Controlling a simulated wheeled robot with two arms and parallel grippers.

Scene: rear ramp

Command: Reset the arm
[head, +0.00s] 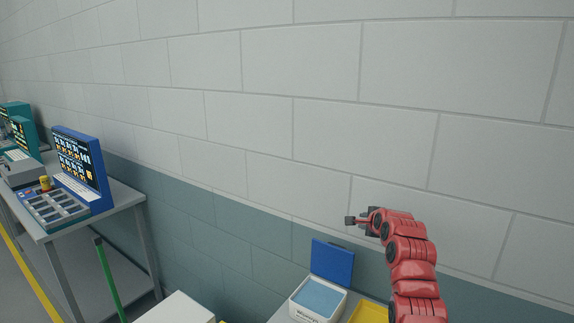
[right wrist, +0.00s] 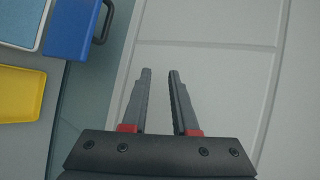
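My right arm is red and rises from the bottom right of the head view. It is bent, with its gripper (head: 352,220) pointing left in front of the block wall (head: 290,90). In the right wrist view the right gripper (right wrist: 159,72) has two dark fingers with a narrow gap between them. Nothing is between the fingers, and the pale wall lies behind them. My left gripper is not in the head view.
Below the right gripper stand a white box (head: 318,299) with a raised blue lid (head: 332,262) and a yellow tray (head: 369,312). On the left, a grey table (head: 125,196) holds a blue display (head: 80,165) and a compartment tray (head: 54,207). A green pole (head: 108,280) leans nearby.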

